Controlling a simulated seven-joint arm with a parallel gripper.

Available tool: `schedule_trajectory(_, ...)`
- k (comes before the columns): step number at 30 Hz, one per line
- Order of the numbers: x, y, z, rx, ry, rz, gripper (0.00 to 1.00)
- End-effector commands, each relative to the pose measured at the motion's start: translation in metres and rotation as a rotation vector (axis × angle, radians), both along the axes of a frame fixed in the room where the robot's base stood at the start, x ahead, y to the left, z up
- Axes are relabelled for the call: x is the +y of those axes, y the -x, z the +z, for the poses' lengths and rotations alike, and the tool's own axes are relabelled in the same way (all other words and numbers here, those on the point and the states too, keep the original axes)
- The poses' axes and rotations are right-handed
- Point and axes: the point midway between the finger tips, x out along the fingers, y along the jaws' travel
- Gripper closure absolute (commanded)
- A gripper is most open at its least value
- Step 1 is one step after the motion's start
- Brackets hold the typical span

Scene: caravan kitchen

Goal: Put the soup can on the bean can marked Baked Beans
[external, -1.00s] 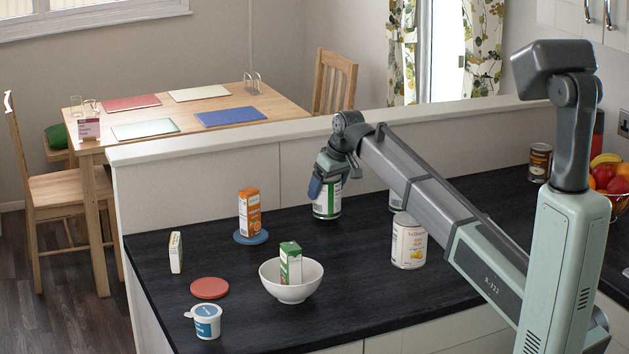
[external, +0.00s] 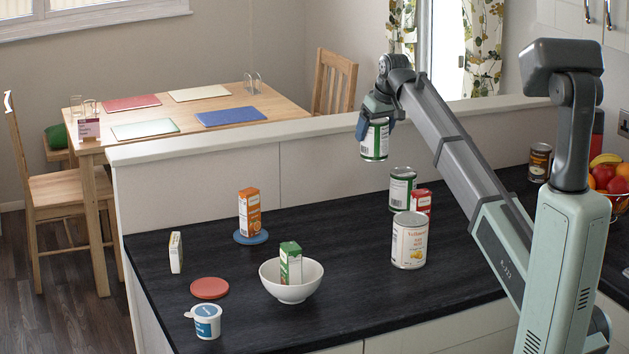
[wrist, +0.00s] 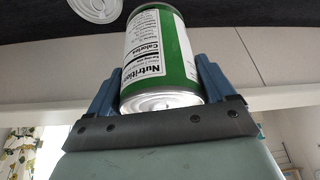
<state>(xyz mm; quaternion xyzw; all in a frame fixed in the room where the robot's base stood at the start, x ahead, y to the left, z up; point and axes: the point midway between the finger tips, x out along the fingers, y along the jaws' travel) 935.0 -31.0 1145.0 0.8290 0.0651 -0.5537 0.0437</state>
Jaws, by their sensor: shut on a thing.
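My gripper (external: 374,122) is shut on a can (external: 374,143) with a green and white label and metal ends. It holds the can upright in the air, above the back of the dark counter. In the wrist view the can (wrist: 160,60) sits between my two blue fingers, with "Nutrition" and "Calories" on its label. A similar green and white can (external: 402,189) stands on the counter, lower and to the right. Its front label is too small to read, and I cannot tell which can is marked Baked Beans. A round metal lid (wrist: 95,8) shows at the wrist view's top edge.
A red box (external: 421,202) stands close beside the standing can. A yellow-and-white can (external: 409,241) is in front of them. A dark can (external: 540,162) and a fruit bowl (external: 612,201) are far right. A white bowl (external: 291,285) stands front left. The counter's middle is clear.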

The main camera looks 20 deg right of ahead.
Motion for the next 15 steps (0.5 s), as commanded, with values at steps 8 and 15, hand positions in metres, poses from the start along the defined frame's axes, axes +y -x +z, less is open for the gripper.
schedule_trajectory(8, -0.076, 0.009, 0.05, -0.003, -0.001, -0.084, 0.75)
schedule_trajectory(15, -0.08, 0.024, 0.058, 0.001, 0.0, -0.081, 0.75)
